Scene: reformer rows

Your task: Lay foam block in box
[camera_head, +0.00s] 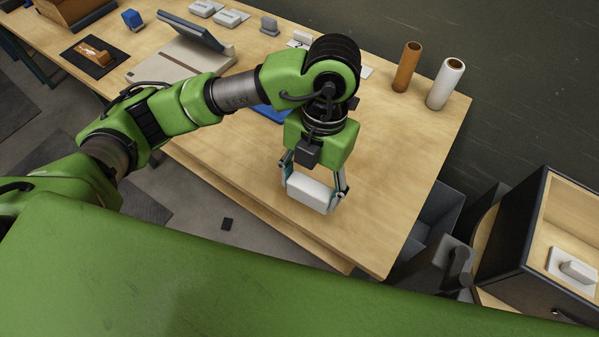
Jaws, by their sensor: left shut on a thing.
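My left gripper (312,188) points down over the front right part of the wooden table (400,190). It is shut on a white block (308,196), likely the foam block, gripped across its length. I cannot tell whether the block touches the table or is a little above it. A grey open container (436,218) stands beside the table's right edge; a box with a black outside and wooden inside (510,225) is further right. I cannot tell which is the task's box. My right gripper is not in view.
A brown roll (407,68) and a white roll (445,84) stand upright at the back right. A beige device with a screen (180,58) and a dark mat (92,58) are at the left. A blue thing (270,113) is partly hidden behind my arm. The table's right front is clear.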

